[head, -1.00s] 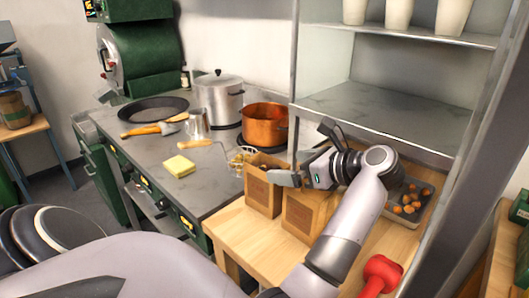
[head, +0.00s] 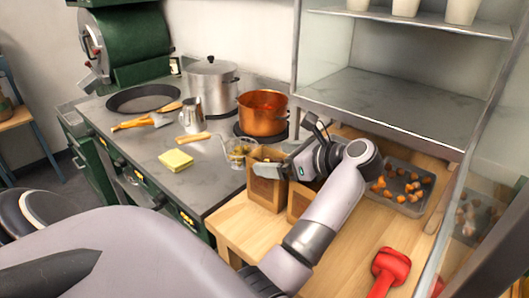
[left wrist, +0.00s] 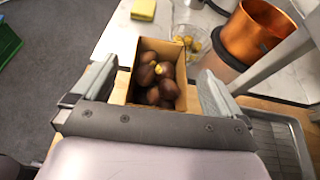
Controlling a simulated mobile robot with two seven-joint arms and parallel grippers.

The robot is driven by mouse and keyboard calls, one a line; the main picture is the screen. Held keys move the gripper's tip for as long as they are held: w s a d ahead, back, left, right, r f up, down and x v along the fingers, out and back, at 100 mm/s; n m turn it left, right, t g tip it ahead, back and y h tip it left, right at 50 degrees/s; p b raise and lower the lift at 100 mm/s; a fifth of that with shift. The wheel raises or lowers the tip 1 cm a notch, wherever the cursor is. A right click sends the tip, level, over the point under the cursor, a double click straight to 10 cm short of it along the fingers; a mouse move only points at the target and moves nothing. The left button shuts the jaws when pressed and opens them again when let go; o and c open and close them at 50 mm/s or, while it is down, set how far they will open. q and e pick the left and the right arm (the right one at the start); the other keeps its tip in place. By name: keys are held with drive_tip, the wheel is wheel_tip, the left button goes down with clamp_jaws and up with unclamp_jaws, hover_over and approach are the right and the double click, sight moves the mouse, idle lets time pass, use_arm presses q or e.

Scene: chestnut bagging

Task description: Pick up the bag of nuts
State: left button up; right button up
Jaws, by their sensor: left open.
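A brown paper bag (head: 266,190) stands upright on the wooden counter beside the stove. In the left wrist view, the open bag (left wrist: 122,88) shows several dark chestnuts inside. My left gripper (head: 284,168) is at the top of this bag in the head view and partly hides it. In the left wrist view, my left gripper (left wrist: 157,88) is open, with one finger on each side of the bag. I cannot tell whether the fingers touch it. A second brown bag (head: 298,205) stands to the right, mostly hidden by my arm. My right gripper is not in view.
A glass bowl (head: 238,147) stands close behind the bag, near a copper pot (head: 263,118). A yellow sponge (head: 176,160) lies on the stove top. A tray (head: 418,207) of chestnuts and a red-handled tool (head: 390,268) are at the right. A metal shelf rises behind.

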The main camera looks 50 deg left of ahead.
use_arm(q)
drive_tip(key=shift+a+f, duration=0.1)
drive_tip(key=shift+a, duration=0.1)
drive_tip(key=c, duration=1.8)
drive_tip(key=shift+r, duration=0.2)
